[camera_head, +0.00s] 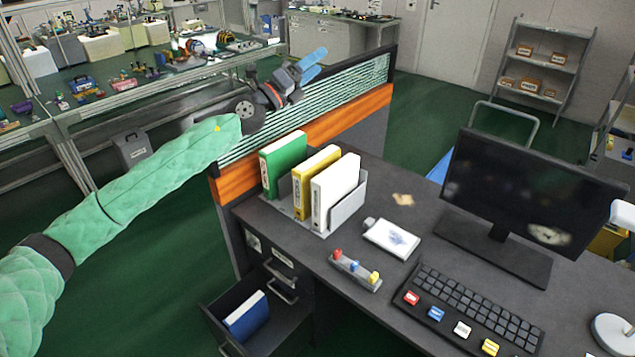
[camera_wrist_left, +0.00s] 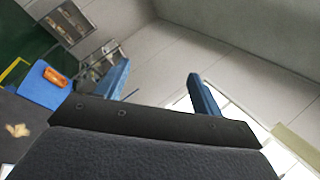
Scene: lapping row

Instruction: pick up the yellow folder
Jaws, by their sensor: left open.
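The yellow folder (camera_head: 315,182) stands upright in a grey rack (camera_head: 348,208) on the dark desk, between a green folder (camera_head: 284,163) on its left and a white folder (camera_head: 335,190) on its right. My left gripper (camera_head: 312,65) is raised beyond and above the folders, over the partition, clear of the rack. In the left wrist view its two blue fingers (camera_wrist_left: 162,95) are apart with nothing between them. The yellow folder does not show in the left wrist view. My right gripper is in neither view.
A striped partition with an orange band (camera_head: 348,114) edges the desk behind the rack. A monitor (camera_head: 535,195), keyboard (camera_head: 470,312), white notepad (camera_head: 391,238) and small peg block (camera_head: 355,271) stand on the desk. An open drawer (camera_head: 285,325) holds a blue folder (camera_head: 246,316).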

